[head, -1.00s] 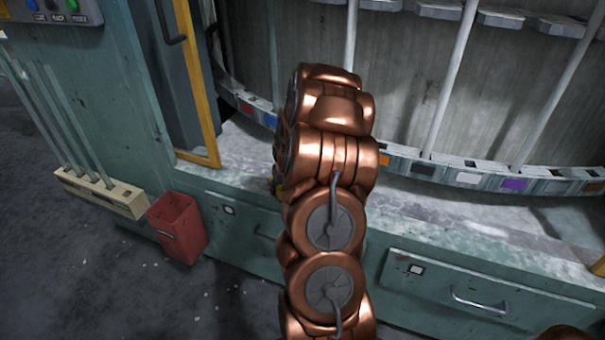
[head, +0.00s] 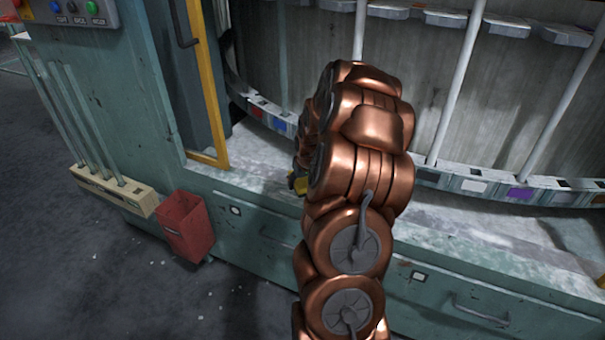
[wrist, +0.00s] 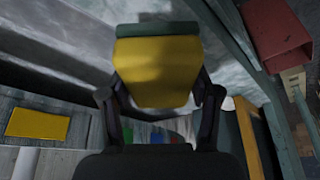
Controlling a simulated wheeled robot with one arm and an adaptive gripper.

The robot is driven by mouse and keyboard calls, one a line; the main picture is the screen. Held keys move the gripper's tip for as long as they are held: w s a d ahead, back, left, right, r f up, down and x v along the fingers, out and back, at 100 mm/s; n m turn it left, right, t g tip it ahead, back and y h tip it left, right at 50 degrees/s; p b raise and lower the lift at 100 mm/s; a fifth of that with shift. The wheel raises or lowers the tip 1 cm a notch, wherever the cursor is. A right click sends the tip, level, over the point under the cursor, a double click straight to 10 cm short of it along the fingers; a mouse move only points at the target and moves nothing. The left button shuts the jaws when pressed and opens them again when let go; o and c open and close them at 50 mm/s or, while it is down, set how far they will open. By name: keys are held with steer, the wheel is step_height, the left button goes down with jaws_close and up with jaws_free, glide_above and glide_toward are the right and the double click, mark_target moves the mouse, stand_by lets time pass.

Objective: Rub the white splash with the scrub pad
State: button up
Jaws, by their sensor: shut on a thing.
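The scrub pad (wrist: 155,70) is a yellow block with a dark green layer along its far edge. My gripper (wrist: 160,95) is shut on it, with one dark finger on each side in the wrist view. In the head view a small yellow part of the pad (head: 299,183) shows at the left of my copper arm, over the pale ledge (head: 262,160). My arm hides the gripper there. The ledge has mottled whitish patches; I cannot tell which is the white splash. Whether the pad touches the ledge is unclear.
A yellow-edged door frame (head: 208,90) stands left of my arm. A red bin (head: 186,226) and a cream rack with upright tubes (head: 115,190) are at the cabinet's front left. A ring with coloured squares (head: 470,186) and upright rods stands behind the ledge.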

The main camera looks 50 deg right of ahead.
steer(key=shift+w+r, duration=0.1)
steer(key=shift+r, duration=1.35)
steer(key=shift+a, duration=0.15)
